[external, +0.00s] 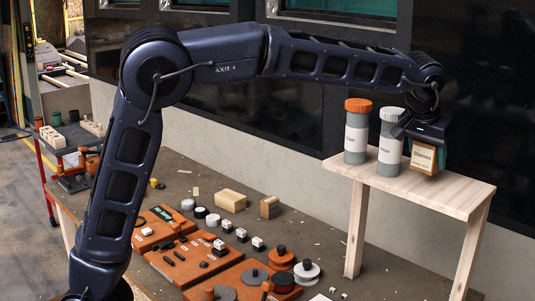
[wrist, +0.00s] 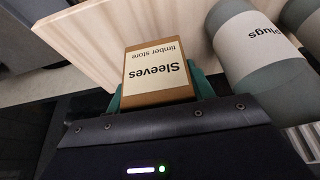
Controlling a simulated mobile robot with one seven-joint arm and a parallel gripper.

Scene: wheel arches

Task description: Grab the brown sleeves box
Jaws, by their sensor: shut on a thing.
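The brown sleeves box (external: 425,159) has a cream label, which reads "Sleeves timber store" in the wrist view (wrist: 155,68). It is at the small wooden shelf (external: 455,197), right of two jars. My gripper (external: 424,146) is shut on the box from above, with its green fingers on both sides of it in the wrist view (wrist: 157,90). I cannot tell whether the box touches the shelf top.
A grey jar with a white lid (external: 391,143) stands close beside my gripper; its label reads "Plugs" in the wrist view (wrist: 262,45). An orange-lidded jar (external: 356,132) stands further left. The shelf's right end is clear. Below, the bench holds orange fixtures (external: 185,258), a tan block (external: 230,200) and a small brown box (external: 269,207).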

